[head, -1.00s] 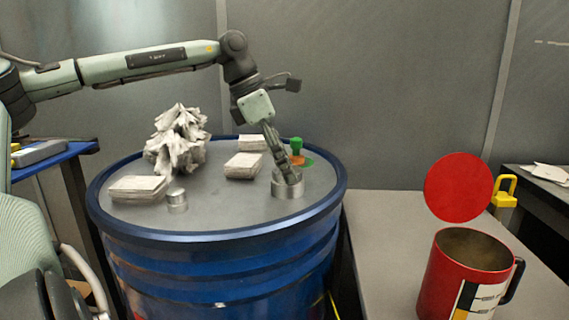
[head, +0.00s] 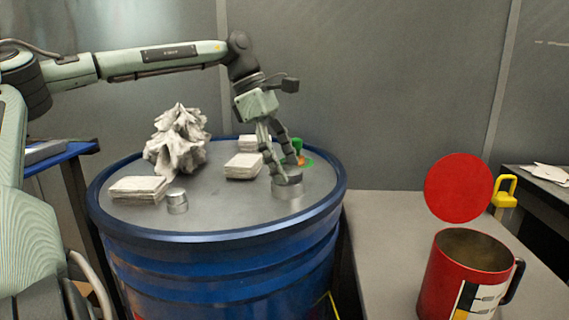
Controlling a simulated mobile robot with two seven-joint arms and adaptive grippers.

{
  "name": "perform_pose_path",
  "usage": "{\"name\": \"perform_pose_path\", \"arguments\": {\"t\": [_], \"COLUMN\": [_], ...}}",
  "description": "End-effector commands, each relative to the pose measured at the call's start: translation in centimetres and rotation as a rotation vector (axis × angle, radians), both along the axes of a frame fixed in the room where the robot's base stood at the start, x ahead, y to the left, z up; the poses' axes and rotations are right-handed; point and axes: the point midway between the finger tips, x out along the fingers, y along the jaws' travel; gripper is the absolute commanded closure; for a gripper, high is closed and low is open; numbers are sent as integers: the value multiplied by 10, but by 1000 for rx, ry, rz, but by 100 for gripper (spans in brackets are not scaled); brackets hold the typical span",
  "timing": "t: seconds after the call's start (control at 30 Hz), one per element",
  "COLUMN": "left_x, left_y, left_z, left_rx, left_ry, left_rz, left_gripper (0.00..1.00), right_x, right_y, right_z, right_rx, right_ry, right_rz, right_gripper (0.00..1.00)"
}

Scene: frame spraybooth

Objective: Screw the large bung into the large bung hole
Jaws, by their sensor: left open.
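A wide, short metal cylinder (head: 289,191) stands at the right of the blue drum's grey lid. Its upper part is a darker round piece (head: 292,179), which looks like the large bung sitting in its hole. I cannot tell whether it is threaded in or only resting. My left gripper (head: 287,172) points down at this piece with its two fingers spread, one tip at the left of its top and the other behind it. I cannot tell whether they touch it. My right gripper is out of view.
The blue drum (head: 225,262) also bears a small metal cylinder (head: 177,201), stacks of white cloths (head: 138,189), a crumpled white heap (head: 178,140) and a green-topped item (head: 298,145) close behind my fingers. A red can (head: 452,275) stands on the right table.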

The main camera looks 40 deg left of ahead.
Motion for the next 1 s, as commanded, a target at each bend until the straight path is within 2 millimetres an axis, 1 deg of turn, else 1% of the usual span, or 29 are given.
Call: {"name": "perform_pose_path", "arguments": {"t": [0.13, 0.23, 0.5, 0.6, 0.7, 0.83, 1.0], "left_x": [-1, -3, -14, -18, -21, -24, -25], "left_y": [2, 6, 26, 33, 38, 41, 43], "left_z": [4, 16, 68, 85, 98, 107, 110], "left_rx": [1, 1, 2, 1, 2, 0, 0], "left_ry": [-2, -3, -4, -3, -2, 0, 0], "left_rz": [1, 3, 3, 3, 2, 0, 0], "left_gripper": [26, 26, 26, 26, 26, 26, 26], "right_x": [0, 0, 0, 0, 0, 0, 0], "right_y": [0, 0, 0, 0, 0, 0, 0], "right_z": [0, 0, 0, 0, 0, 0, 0], "right_rx": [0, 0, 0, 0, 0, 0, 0], "right_ry": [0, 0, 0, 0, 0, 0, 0], "right_rz": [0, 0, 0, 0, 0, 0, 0], "right_gripper": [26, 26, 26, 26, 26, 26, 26]}}
